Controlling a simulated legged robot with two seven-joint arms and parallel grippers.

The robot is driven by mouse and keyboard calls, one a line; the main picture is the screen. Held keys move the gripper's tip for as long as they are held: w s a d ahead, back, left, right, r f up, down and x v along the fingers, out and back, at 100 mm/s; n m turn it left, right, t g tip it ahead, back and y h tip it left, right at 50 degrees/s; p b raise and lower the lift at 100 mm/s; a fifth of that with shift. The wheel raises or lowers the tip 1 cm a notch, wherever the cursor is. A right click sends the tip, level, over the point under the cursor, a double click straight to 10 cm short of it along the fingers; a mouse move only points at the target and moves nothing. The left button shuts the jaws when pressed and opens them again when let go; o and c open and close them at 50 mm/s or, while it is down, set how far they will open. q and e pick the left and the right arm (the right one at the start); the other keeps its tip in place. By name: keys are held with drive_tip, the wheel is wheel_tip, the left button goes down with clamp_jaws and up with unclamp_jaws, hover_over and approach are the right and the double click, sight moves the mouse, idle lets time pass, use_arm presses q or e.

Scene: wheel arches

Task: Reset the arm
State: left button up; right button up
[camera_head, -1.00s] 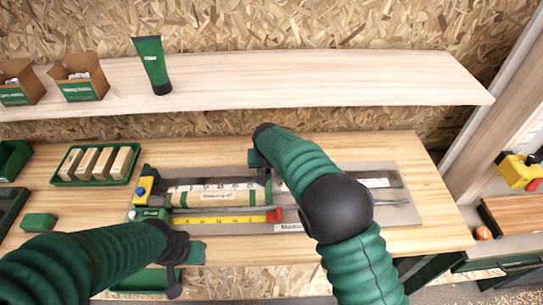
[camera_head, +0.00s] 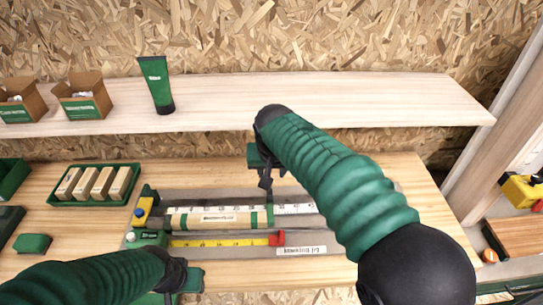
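My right arm reaches in from the lower right. Its green sleeve ends in a dark wrist, and the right gripper (camera_head: 266,182) points down above the far edge of the measuring fixture (camera_head: 225,220). Its fingers are seen nearly edge-on, so their opening is unclear, and no held object shows. My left arm comes in from the lower left. The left gripper (camera_head: 178,278) is low at the bench's front edge, below the fixture's left end, and its fingers are partly hidden. A wooden piece with a label (camera_head: 218,219) lies in the fixture beside a yellow ruler (camera_head: 215,242) with a red slider (camera_head: 277,239).
A green tray of wooden blocks (camera_head: 66,202) and a green block (camera_head: 33,243) are at the left. The shelf (camera_head: 330,100) behind holds two cardboard boxes (camera_head: 84,96) and a green tube (camera_head: 157,84). The bench (camera_head: 432,215) is bare at the right.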

drive_tip(key=s+d+f+g, duration=0.1)
drive_tip(key=s+d+f, duration=0.7)
drive_tip(key=d, duration=0.4)
drive_tip(key=s+d+f, duration=0.3)
drive_tip(key=s+f, duration=0.1)
drive_tip(key=s, duration=0.3)
drive_tip(key=s+d+f+g, duration=0.1)
drive_tip(key=s+d+f, duration=0.3)
drive_tip(key=s, duration=0.4)
drive_tip(key=shift+s+d+f, duration=0.1)
drive_tip(key=shift+d, duration=0.05)
drive_tip(key=shift+d, duration=0.25)
drive_tip(key=shift+a, duration=0.25)
